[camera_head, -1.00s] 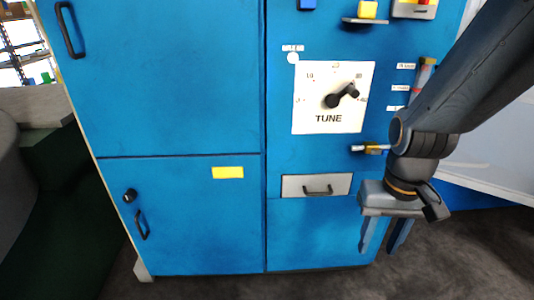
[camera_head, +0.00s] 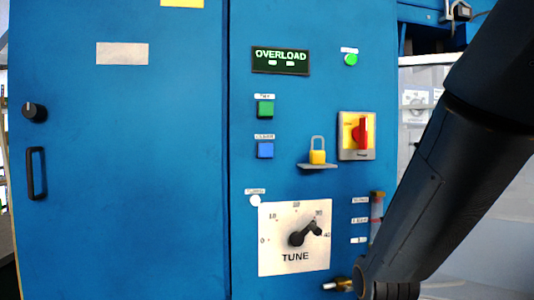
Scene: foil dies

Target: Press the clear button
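A blue square button (camera_head: 265,150) and a green square button (camera_head: 265,109) sit one above the other on the blue cabinet front. A small white label is above each, too blurred to read surely. A round white button or lamp (camera_head: 255,201) with its own label is at the upper left corner of the TUNE plate. I cannot tell from the lettering which one is marked clear. My gripper is out of the frame; only my dark arm shows at the right, in front of the cabinet's right edge.
A lit OVERLOAD sign (camera_head: 281,60) and a round green lamp (camera_head: 351,59) are above. A yellow padlock (camera_head: 317,157) stands on a small ledge beside a red and yellow switch (camera_head: 357,135). The TUNE dial (camera_head: 297,239) is below. The left door has a black handle (camera_head: 37,174).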

